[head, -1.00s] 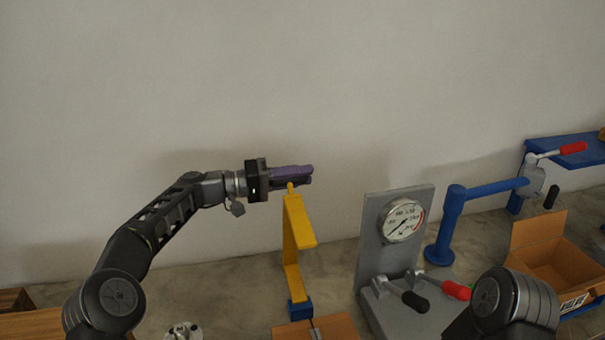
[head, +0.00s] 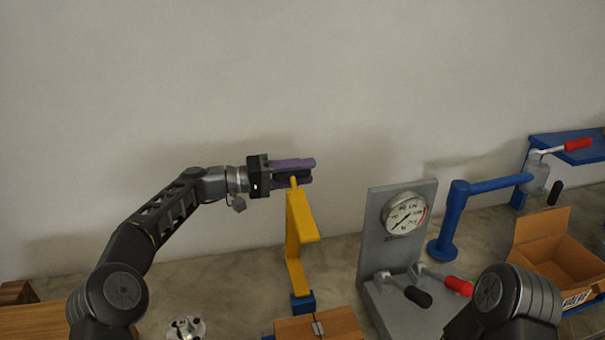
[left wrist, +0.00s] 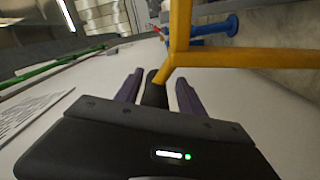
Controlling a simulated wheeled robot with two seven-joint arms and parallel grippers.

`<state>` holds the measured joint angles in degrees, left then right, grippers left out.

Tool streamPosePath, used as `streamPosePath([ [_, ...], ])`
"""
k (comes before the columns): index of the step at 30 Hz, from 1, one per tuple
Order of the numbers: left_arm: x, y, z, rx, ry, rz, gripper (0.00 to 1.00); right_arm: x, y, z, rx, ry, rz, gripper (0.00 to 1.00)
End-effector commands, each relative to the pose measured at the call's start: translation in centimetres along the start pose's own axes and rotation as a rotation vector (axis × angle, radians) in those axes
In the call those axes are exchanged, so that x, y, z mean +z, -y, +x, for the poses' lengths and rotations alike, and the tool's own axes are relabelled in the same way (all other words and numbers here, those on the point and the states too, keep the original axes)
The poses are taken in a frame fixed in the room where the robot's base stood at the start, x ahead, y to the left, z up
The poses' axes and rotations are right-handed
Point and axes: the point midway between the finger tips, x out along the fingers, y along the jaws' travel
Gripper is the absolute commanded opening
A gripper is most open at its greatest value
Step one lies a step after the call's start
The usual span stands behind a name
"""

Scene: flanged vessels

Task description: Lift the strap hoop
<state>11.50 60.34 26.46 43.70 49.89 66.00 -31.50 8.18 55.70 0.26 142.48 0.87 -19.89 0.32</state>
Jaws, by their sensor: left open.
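My left gripper (head: 308,173) is open at the top of the yellow stand (head: 298,232), its purple fingers pointing right. A dark band, which looks like the strap hoop (head: 290,175), shows between the fingers, close to the stand's top peg. In the left wrist view the dark band (left wrist: 155,93) lies between the two open fingers (left wrist: 159,80), and a slanted yellow peg (left wrist: 164,73) reaches to it. I cannot tell whether the fingers touch it. Its full shape is hidden. My right gripper is not in view.
A grey gauge panel (head: 372,240) with black and red levers stands right of the yellow stand. Beyond it are a blue post (head: 449,225) with an arm and an open cardboard box (head: 558,262). A closed box (head: 335,326) sits low in front. The wall behind is bare.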

Motion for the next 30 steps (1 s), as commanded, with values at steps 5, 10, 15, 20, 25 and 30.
streamPosePath([
  [5, 0.1, 0.3, -2.0, -0.001, -0.003, 0.001, 0.46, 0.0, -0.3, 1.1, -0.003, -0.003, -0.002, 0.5],
  [10, 0.1, 0.5, -4.9, -0.003, -0.002, 0.0, 0.46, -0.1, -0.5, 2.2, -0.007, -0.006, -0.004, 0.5],
  [15, 0.1, 0.4, -7.1, -0.003, 0.0, 0.0, 0.46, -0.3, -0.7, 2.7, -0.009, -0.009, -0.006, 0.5],
  [20, 0.1, 0.3, -7.7, -0.003, 0.001, -0.002, 0.46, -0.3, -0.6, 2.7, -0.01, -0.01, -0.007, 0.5],
  [25, 0.1, 0.2, -7.6, -0.003, 0.001, -0.002, 0.46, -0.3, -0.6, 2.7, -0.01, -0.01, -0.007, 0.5],
  [30, 0.1, 0.2, -7.6, -0.002, 0.001, -0.001, 0.46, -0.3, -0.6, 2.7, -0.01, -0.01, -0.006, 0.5],
])
